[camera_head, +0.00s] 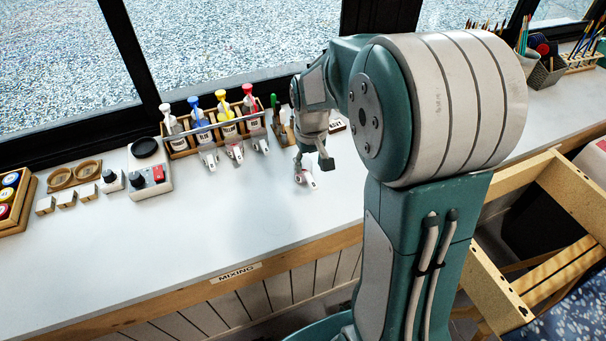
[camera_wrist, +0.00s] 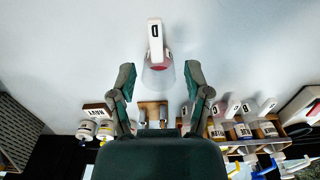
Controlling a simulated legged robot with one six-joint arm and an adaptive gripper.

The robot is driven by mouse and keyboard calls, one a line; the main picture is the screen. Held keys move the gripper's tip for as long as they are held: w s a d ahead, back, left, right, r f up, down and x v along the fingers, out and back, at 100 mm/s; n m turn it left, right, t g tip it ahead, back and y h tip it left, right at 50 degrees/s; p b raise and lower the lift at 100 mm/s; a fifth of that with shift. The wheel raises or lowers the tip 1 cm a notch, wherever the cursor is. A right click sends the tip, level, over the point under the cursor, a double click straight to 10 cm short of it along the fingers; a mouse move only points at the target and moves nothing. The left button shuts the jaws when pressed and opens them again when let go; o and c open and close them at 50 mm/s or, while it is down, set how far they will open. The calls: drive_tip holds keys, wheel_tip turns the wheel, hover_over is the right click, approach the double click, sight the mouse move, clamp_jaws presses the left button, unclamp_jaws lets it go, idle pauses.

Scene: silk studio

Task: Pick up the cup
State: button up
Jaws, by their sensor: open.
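A small clear cup with reddish contents and a white handle tag marked D (camera_wrist: 155,38) stands on the white counter in the wrist view. In the head view the cup (camera_head: 305,180) is just beyond my gripper's fingertips, nearer the counter's front edge. My gripper (camera_head: 313,160) is open and reaches down close to the counter. In the wrist view its two fingers (camera_wrist: 159,68) are apart, one to each side of the cup's near end, with visible gaps. The cup's tag end extends past the fingertips. I see no contact.
Several similar tagged cups (camera_head: 235,152) stand before a wooden rack of pump bottles (camera_head: 181,147). A scale (camera_head: 150,170) is further left. A green-handled tool (camera_head: 275,108) in a wooden holder is close behind the arm. The counter (camera_head: 240,220) toward the MIXING label is clear.

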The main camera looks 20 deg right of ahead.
sight(310, 178)
drive_tip(key=f, duration=0.7)
drive_tip(key=shift+w+d, duration=0.25)
drive_tip(key=shift+w, duration=0.05)
drive_tip(key=shift+c, duration=0.3)
clamp_jaws()
